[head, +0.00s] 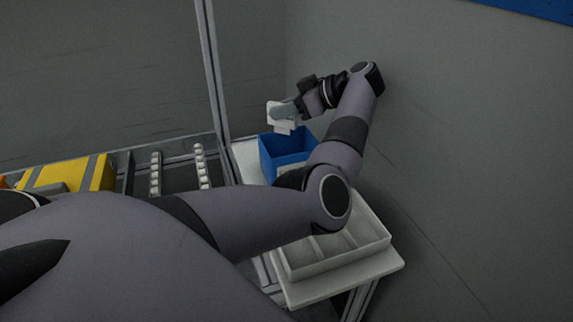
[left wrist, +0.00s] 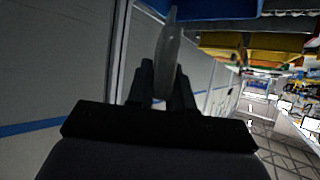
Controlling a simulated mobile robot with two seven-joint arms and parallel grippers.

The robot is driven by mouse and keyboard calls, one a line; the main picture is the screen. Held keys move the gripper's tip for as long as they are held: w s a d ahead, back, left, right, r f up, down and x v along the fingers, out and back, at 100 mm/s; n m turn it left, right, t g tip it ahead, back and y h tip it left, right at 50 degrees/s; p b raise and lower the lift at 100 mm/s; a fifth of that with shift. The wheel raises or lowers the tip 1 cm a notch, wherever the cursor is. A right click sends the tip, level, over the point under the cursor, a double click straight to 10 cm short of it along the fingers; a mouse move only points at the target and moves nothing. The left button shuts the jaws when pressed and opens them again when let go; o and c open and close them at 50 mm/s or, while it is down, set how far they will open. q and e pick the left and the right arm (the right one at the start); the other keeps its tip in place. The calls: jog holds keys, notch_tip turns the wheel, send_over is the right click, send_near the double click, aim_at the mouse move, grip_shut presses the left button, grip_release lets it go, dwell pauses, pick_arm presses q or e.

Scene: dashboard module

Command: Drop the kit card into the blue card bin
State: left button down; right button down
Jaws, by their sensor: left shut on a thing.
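The kit card (head: 284,128) is a small white piece in the head view, partly covered by a grey finger. My left gripper (head: 283,112) is shut on it and holds it up above the blue card bin (head: 274,162). The bin is an open blue box on a white stand, and the card's lower edge shows just above its back rim. I cannot tell exactly how far over the opening the card is. My right gripper is out of view.
A white divided tray (head: 335,248) sits in front of the bin, partly under my left arm. A metal frame post (head: 212,70) stands left of the bin. A yellow box (head: 72,175) and rows of pale rollers (head: 155,175) lie at left. A grey wall is close behind.

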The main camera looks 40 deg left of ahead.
pick_arm(q)
jog(key=c, duration=0.9)
grip_release()
jog(key=shift+r, duration=0.1)
notch_tip(320, 180, up, 20)
jog(key=shift+f+p, duration=0.1)
jog(key=shift+p, duration=0.5)
